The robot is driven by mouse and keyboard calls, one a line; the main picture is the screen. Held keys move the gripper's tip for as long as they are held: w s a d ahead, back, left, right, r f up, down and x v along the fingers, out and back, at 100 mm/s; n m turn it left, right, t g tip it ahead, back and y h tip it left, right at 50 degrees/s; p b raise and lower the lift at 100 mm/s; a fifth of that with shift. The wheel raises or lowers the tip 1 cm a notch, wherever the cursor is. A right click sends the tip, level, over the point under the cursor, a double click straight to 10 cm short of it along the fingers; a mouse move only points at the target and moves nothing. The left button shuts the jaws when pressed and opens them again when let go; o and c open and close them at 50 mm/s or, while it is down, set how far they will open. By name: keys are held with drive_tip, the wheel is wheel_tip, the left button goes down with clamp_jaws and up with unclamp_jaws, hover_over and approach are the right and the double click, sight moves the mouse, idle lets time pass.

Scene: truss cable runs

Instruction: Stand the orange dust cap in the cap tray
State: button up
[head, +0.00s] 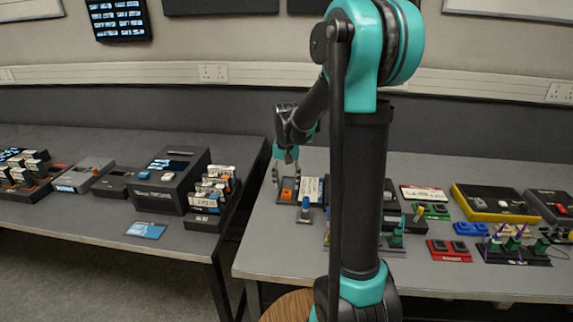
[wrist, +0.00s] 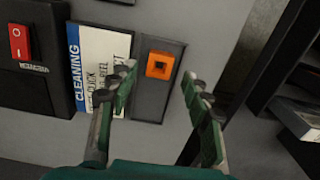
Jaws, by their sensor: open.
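An orange square piece with a dark opening, which looks like the dust cap (wrist: 160,65), sits at one end of a narrow dark grey tray (wrist: 150,104). In the head view the orange piece (head: 287,195) is on the right table's left part, below my gripper (head: 286,172). In the wrist view my gripper (wrist: 159,78) is open and empty, its green-padded fingers on either side of the orange piece and apart from it. I cannot tell how high the fingertips are above it.
A white and blue cleaning card (wrist: 98,55) lies left of the tray, beside a dark box with a red switch (wrist: 19,43). A blue piece on a grey stand (head: 305,208) is close by. A gap separates the left table (head: 80,225) from the right one.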

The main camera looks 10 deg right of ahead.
wheel_tip(320, 180, up, 10)
idle(0.4)
drive_tip(key=shift+f, duration=0.15)
